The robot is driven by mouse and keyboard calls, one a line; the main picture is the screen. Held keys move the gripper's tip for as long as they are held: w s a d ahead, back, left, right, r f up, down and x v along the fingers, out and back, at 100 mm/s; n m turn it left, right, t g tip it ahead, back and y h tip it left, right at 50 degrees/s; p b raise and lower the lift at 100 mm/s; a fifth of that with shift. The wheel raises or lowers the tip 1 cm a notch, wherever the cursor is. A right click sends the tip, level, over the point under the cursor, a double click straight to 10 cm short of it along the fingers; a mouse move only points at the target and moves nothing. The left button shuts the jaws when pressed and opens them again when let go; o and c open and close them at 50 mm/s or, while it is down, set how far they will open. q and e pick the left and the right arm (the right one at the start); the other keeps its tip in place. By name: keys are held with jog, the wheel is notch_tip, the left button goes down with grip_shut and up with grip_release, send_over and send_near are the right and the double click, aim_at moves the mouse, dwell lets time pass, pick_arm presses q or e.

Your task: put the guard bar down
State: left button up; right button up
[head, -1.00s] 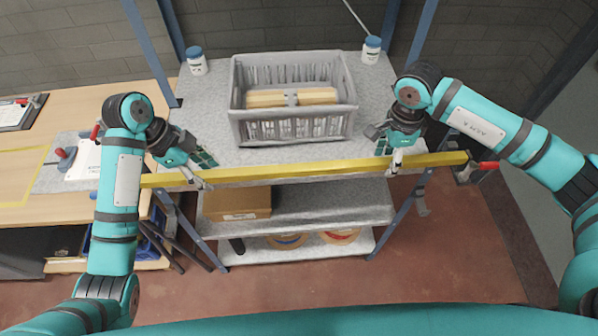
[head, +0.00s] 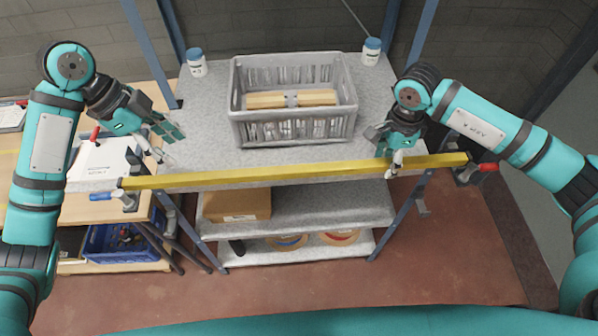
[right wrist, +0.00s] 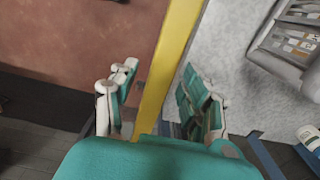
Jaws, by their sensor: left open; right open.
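The yellow guard bar (head: 290,174) lies along the front edge of the grey shelf unit's top (head: 290,157). Its left end is at a bracket with a blue handle (head: 125,196), its right end at a bracket with a red handle (head: 472,171). My left gripper (head: 164,144) is open and empty, just above and behind the bar near its left end. My right gripper (head: 391,156) is open at the bar's right part. In the right wrist view the bar (right wrist: 172,55) runs between its spread fingers (right wrist: 156,100), with gaps visible on both sides.
A grey crate (head: 292,128) with packed contents stands on the shelf top. White jars with blue lids stand at the back left (head: 196,63) and back right (head: 371,52). A cardboard box (head: 237,205) is on the lower shelf. A wooden table (head: 85,210) is at left.

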notch_tip(320, 180, up, 12)
dwell(0.5)
dwell(0.4)
